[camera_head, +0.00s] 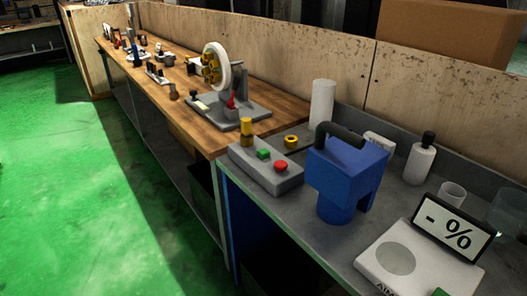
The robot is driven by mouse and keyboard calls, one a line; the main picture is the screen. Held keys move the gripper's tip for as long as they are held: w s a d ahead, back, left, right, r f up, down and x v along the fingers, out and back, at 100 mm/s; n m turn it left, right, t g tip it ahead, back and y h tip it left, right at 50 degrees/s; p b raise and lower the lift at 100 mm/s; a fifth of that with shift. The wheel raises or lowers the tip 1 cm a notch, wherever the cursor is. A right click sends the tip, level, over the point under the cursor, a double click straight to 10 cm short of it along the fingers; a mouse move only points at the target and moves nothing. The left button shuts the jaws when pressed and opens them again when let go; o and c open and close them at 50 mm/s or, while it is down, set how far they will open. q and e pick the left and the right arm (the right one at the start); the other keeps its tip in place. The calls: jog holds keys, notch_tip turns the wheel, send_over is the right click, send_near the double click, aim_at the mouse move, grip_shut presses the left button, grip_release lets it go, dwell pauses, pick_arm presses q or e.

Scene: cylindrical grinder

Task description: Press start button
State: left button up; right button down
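A grey control box (267,171) stands on the front bench, left of a blue machine. On its top are a green button (264,154), a red button (281,166) and a yellow knob-like part (246,132) at its far end. The view shows no label, so I cannot tell from text which button is start. The blue machine (347,173) with a black handle stands just right of the box. Neither of my grippers is in view, and nothing touches the buttons.
A white scale (385,276) with a "- %" display (452,228) is at the lower right. A white bottle (420,160) and clear cups stand behind. A wooden bench (188,92) with a wheeled device (216,70) runs back left. The green floor (75,190) is open.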

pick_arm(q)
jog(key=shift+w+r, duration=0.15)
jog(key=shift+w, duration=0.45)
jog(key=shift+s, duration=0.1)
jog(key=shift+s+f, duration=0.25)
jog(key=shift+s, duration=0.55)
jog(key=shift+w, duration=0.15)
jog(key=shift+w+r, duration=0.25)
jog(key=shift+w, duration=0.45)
